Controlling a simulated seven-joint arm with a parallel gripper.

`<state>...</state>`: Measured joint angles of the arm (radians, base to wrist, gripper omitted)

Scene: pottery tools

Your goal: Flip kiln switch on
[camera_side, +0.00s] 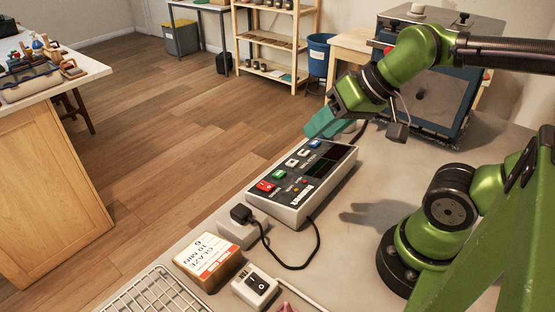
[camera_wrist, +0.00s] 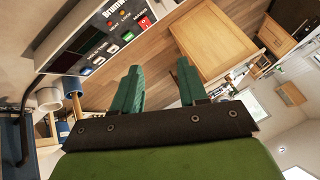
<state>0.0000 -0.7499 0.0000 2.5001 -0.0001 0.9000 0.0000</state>
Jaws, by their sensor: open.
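A grey control box (camera_side: 325,187) lies on the worktop, with a row of coloured switches: a red one (camera_side: 265,186), a green one (camera_side: 279,174), white ones and a blue one (camera_side: 314,143). My gripper (camera_side: 318,130) is above the box's far end, near the blue switch, apparently not touching. In the wrist view my gripper (camera_wrist: 160,78) has two teal fingers apart, with nothing between them.
The kiln (camera_side: 430,100) stands behind my arm. A plug and black cable (camera_side: 300,265) lie by the box's near end, beside a glaze timer block (camera_side: 208,260), a small fan switch (camera_side: 255,287) and a wire rack (camera_side: 155,293).

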